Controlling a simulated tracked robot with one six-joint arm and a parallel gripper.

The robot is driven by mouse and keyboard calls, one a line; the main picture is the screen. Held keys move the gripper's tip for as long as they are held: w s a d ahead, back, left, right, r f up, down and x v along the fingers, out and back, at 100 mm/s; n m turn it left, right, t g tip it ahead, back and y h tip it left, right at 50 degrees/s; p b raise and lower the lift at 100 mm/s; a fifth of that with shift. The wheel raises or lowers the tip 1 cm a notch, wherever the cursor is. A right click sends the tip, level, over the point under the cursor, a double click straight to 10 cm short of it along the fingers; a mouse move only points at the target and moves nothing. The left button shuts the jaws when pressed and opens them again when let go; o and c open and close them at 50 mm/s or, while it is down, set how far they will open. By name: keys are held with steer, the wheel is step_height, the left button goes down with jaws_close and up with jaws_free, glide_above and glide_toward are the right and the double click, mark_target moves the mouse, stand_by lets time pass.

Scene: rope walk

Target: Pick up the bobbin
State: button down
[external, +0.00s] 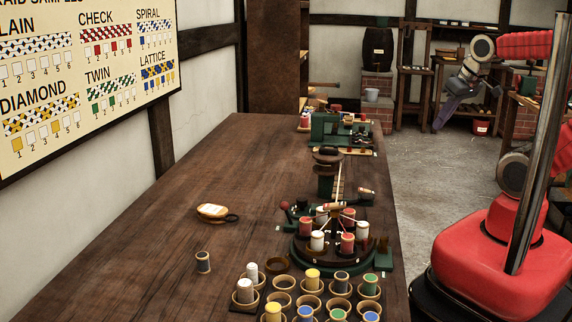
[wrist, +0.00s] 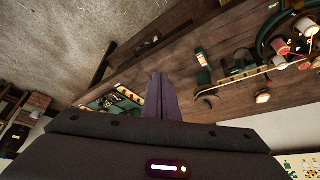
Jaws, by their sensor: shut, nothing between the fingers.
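Several bobbins show in the external view. One grey-blue bobbin (external: 203,262) stands alone upright on the wooden table. Others, such as a yellow bobbin (external: 312,278) and a white bobbin (external: 245,290), stand in the cups of a rack at the table's near end. A red bobbin (external: 348,242) stands with other red and white ones on the round braiding machine (external: 330,255). My gripper (external: 438,126) hangs over the floor beyond the table's right edge, far from the bobbins. Its fingers are together and empty; they also show in the wrist view (wrist: 160,82).
The table (external: 160,215) has wide bare room on its left half. A green machine (external: 335,128) stands at the far end. A sample board (external: 85,75) hangs on the left wall. Shelves and a barrel (external: 378,47) stand at the back.

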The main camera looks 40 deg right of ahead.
steer(key=c, duration=2.5)
jaws_free()
steer(key=o, duration=1.1)
steer(key=shift+w+a, duration=0.1)
